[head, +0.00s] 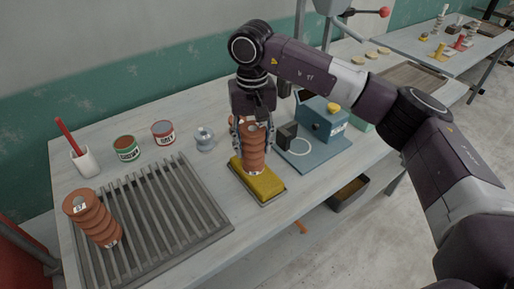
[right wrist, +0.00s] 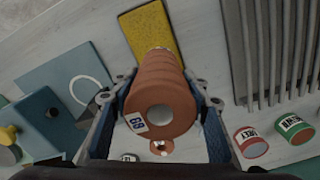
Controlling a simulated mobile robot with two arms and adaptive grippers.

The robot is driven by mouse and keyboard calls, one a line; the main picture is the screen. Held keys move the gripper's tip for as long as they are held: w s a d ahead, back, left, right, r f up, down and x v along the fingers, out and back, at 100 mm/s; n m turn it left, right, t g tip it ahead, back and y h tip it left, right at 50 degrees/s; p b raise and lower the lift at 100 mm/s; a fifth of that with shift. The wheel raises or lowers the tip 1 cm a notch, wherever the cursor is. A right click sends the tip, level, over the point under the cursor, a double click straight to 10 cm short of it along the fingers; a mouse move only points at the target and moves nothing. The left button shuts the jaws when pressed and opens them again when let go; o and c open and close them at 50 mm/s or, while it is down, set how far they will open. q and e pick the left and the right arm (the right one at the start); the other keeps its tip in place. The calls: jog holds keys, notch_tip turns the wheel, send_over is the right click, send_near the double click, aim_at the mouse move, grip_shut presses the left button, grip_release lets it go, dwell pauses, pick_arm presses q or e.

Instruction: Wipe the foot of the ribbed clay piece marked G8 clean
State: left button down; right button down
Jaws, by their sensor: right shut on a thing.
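The ribbed clay piece (head: 254,150) is reddish brown and upright in the head view. Its white tag reads G8 in the right wrist view (right wrist: 160,110), where its end with a round pale hole faces the camera. My right gripper (head: 252,126) is shut around its upper part, one finger on each side. Its foot is at the far part of a yellow sponge (head: 265,187) in a shallow tray; I cannot tell whether it presses on the sponge. The sponge also shows in the right wrist view (right wrist: 150,30). The foot's underside is hidden. My left gripper is out of view.
Two tins (head: 126,148), a white cup (head: 84,161) and a grey knobbed thing (head: 204,138) stand behind. A blue machine (head: 322,122) on a blue board is close right of the sponge.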

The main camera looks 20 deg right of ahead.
jog(key=shift+w+a+r, duration=0.1)
jog(key=shift+w+a, duration=0.15)
jog(key=shift+w, duration=0.45)
jog(key=shift+w+a, duration=0.25)
jog(key=shift+w, duration=0.45)
jog(key=shift+r+p, duration=2.2)
jog(key=shift+r, duration=1.35)
